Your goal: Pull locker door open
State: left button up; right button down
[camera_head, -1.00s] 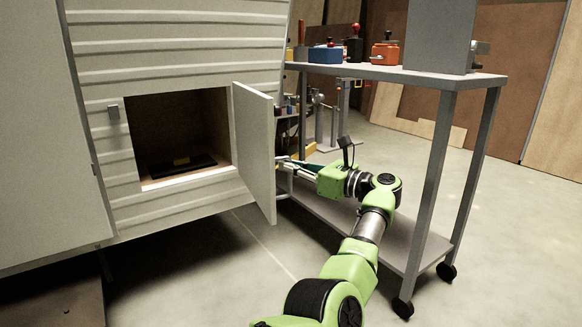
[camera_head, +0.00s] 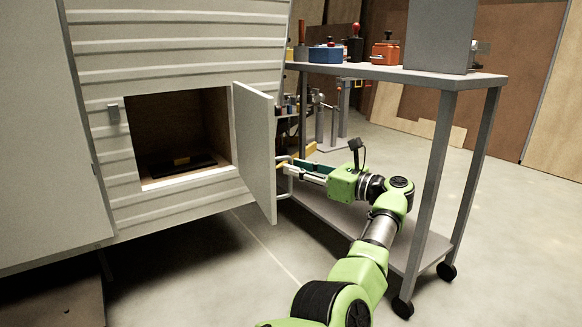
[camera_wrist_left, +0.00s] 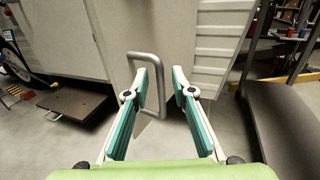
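The locker door (camera_head: 254,150) is a pale panel standing wide open at the right side of the locker opening (camera_head: 180,137). Its grey bar handle (camera_head: 284,162) is on the outer face, turned toward the cart. In the left wrist view the door (camera_wrist_left: 172,35) fills the middle and the handle (camera_wrist_left: 162,95) is a D-shaped bar. My left gripper (camera_head: 304,169) is outside the door, by the handle. Its teal-lined fingers (camera_wrist_left: 161,76) are spread, and the bar appears between them; I cannot tell the depth. My right gripper is not in view.
A grey wheeled cart (camera_head: 455,79) stands to the right, close to my left arm, with tools on top. A dark flat object (camera_head: 178,163) lies inside the locker. The floor (camera_head: 215,265) in front of the locker is clear.

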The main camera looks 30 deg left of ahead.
pick_arm(q)
jog(key=d, duration=0.9)
jog(key=shift+s+d, duration=0.15)
jog(key=shift+d, duration=0.05)
